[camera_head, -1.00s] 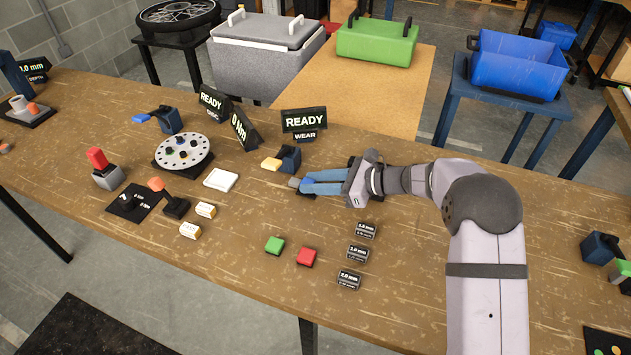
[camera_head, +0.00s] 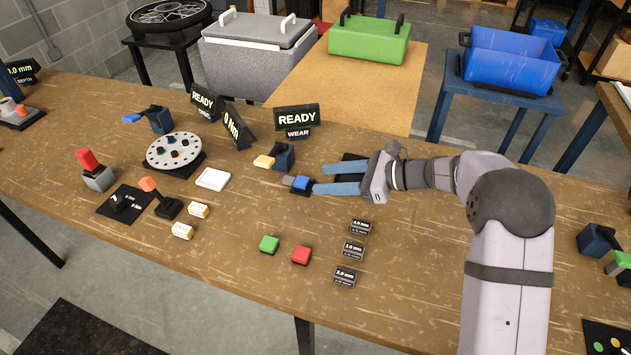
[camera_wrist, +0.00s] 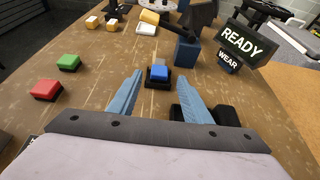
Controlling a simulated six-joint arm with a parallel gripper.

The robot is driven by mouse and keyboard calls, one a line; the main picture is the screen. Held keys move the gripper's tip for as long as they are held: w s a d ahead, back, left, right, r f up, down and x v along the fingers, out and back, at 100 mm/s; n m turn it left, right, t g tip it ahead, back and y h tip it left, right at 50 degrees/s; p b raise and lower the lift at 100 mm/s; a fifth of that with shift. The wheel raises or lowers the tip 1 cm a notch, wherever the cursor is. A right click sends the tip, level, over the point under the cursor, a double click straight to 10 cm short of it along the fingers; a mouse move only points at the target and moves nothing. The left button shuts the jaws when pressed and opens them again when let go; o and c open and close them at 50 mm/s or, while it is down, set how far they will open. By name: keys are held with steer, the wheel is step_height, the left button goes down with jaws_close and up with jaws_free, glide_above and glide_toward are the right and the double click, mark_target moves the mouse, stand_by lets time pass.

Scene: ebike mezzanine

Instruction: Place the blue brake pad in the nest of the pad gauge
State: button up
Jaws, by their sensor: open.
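The blue brake pad (camera_head: 301,184) sits on the small dark nest of the pad gauge (camera_head: 299,193), with a grey block beside it on its left. In the wrist view the blue pad (camera_wrist: 159,72) rests in the dark nest (camera_wrist: 158,84), ahead of my fingers. I cannot tell whether it is fully seated. My gripper (camera_head: 318,181) is open and empty, just right of the nest and apart from the pad. In the wrist view its two blue fingers (camera_wrist: 158,93) are spread to either side, short of the pad.
The WEAR display (camera_head: 297,119) reads READY behind the gauge. A yellow-handled lever unit (camera_head: 283,155) stands beside the nest. Green (camera_head: 269,243) and red (camera_head: 301,254) blocks and several thickness labels (camera_head: 353,250) lie in front. A dark pad (camera_head: 355,168) lies behind my gripper.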

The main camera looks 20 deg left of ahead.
steer(key=shift+b+v, duration=0.45)
steer(key=shift+v, duration=2.7)
